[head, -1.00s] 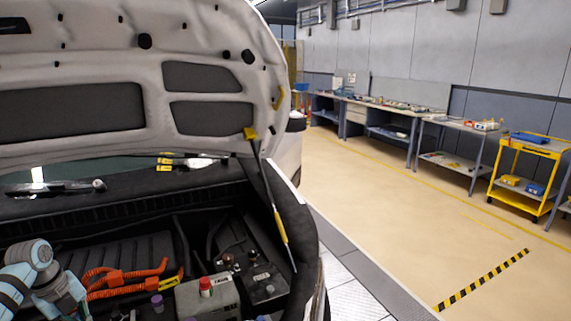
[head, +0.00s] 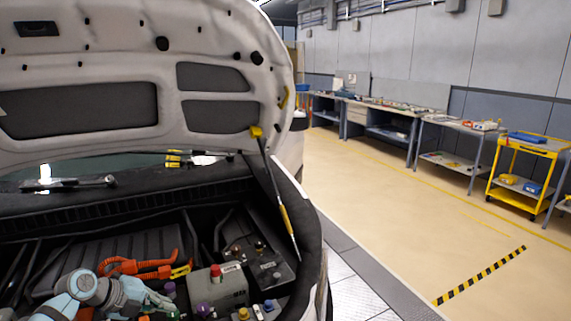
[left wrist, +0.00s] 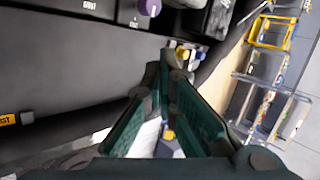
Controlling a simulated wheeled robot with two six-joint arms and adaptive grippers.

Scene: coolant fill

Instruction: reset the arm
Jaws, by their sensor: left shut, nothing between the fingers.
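My left gripper (head: 168,306) is low in the head view, above the near part of the open engine bay. In the left wrist view its two dark green fingers (left wrist: 163,62) meet near their tips, with nothing seen between them. A purple cap (left wrist: 149,7) shows at the top of that view, and a yellow cap (left wrist: 182,53) lies beyond the fingertips. In the head view a grey reservoir (head: 218,287) with a red cap (head: 215,270) stands to the right of the gripper. My right gripper is not in view.
The raised hood (head: 80,105) hangs over the bay, held by a strut (head: 277,195). Orange cables (head: 145,268) run behind my left arm. A black battery (head: 270,268) is right of the reservoir. Workbenches (head: 380,112) and a yellow trolley (head: 525,155) stand along the far wall; the floor between is clear.

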